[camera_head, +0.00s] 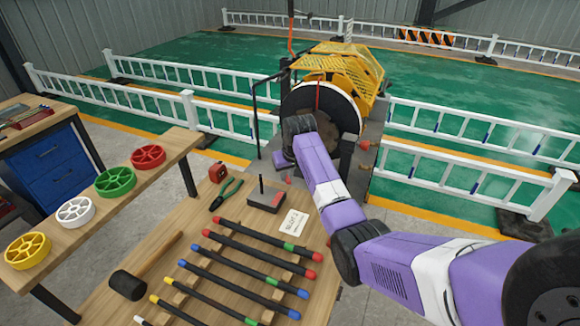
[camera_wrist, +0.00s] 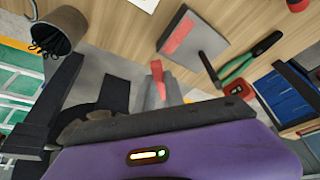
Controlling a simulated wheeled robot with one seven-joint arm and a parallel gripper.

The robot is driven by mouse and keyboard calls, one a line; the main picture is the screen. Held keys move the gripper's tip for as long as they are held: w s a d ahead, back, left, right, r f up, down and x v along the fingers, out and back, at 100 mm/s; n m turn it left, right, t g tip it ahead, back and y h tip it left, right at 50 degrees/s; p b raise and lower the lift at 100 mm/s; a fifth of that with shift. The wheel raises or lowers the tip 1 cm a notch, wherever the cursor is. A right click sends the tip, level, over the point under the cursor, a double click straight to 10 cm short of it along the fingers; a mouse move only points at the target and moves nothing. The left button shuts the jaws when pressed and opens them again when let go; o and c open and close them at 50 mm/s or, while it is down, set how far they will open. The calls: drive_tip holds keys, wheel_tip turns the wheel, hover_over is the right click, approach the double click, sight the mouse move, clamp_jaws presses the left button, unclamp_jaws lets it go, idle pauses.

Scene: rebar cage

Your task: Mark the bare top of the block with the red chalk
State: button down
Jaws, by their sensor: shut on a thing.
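The red chalk (camera_wrist: 157,76) is a short red stick. My gripper (camera_wrist: 160,92) is shut on it, and its tip sticks out beyond the fingers in the wrist view. The grey block (camera_head: 265,198) lies on the workbench, with a thin dark rod (camera_head: 261,184) standing up from it. In the wrist view the block (camera_wrist: 200,42) shows a grey face with a red patch (camera_wrist: 178,36) along one side. In the head view my gripper is mostly hidden by my arm.
A tape measure (camera_head: 217,172), pliers (camera_head: 226,193) and a white card (camera_head: 292,222) lie close around the block. Several dark bars with coloured ends (camera_head: 255,266) and a mallet (camera_head: 128,285) lie nearer. A dark cup (camera_wrist: 62,30) shows in the wrist view.

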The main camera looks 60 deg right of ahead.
drive_tip(key=shift+r, duration=1.25)
